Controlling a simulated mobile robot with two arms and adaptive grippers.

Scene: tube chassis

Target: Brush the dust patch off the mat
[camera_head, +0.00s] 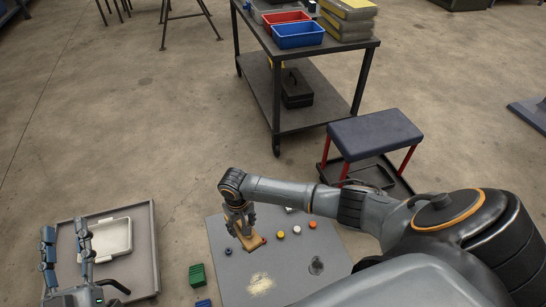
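The grey mat (295,262) lies on the floor at the bottom centre. A pale yellowish dust patch (260,284) is on its near part. My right gripper (240,222) comes down over the mat's far left part and appears closed around a tan, brush-like block (249,241). The block is beyond the dust patch and apart from it; whether it touches the mat is unclear. My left gripper (66,229) is at the bottom left with its two fingers spread and nothing between them, over the left edge of a grey tray.
Several small coloured caps (297,230) and a dark round item (316,266) lie on the mat. A green block (197,275) is left of it. The grey tray (146,222) holds a cream lid-like piece (113,237). A stool (375,132) and a cart (350,48) stand beyond.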

